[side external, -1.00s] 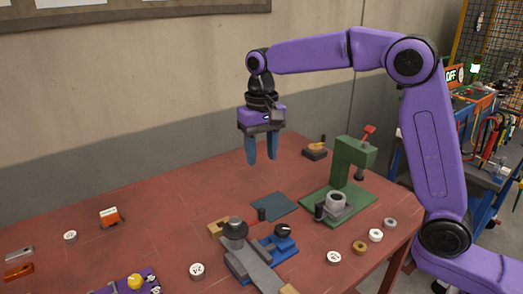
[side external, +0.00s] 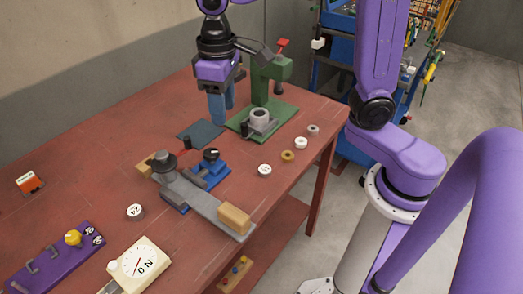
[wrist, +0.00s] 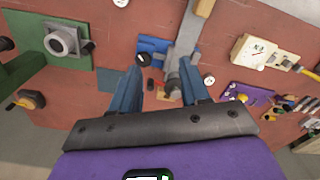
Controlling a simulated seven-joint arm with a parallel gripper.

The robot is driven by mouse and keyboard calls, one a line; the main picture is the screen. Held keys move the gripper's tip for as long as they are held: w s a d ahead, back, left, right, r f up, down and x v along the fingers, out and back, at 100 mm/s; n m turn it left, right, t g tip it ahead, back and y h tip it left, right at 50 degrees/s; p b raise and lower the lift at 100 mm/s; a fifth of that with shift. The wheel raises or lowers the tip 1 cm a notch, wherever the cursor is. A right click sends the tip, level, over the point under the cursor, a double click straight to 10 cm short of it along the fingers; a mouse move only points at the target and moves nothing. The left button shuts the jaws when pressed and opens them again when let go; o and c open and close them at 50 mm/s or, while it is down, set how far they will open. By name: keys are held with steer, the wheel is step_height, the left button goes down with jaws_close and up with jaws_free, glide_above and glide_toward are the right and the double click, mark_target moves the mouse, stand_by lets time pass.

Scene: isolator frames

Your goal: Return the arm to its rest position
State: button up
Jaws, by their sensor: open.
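My gripper (side external: 219,115) hangs over the red table (side external: 110,135), fingers pointing down. In the side external view it appears in front of and left of the green press (side external: 268,90), above the dark mat (side external: 200,132). Its height over the table is hard to judge. In the wrist view the two blue fingers (wrist: 160,80) stand wide apart with nothing held between them. The table top with its fixtures shows beyond the fingertips. The upper part of my arm is cut off by the top edge of the side external view.
A blue fixture with a grey bar (side external: 205,200) lies mid-table, with a wooden block (side external: 234,217) at its end. White, brown and grey rings (side external: 301,142) lie by the right edge. A dial box (side external: 138,264) and purple board (side external: 52,262) are in front. The left table is mostly clear.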

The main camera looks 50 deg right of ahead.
steer(key=s+d+f+n, duration=0.2)
steer(key=s+d+n, duration=0.2)
steer(key=s, duration=0.6)
steer(key=s+d+f+n, duration=0.3)
steer(key=s+d, duration=0.3)
steer(key=s, duration=0.4)
steer(key=shift+f+n, duration=0.35)
steer(key=shift+n, duration=0.05)
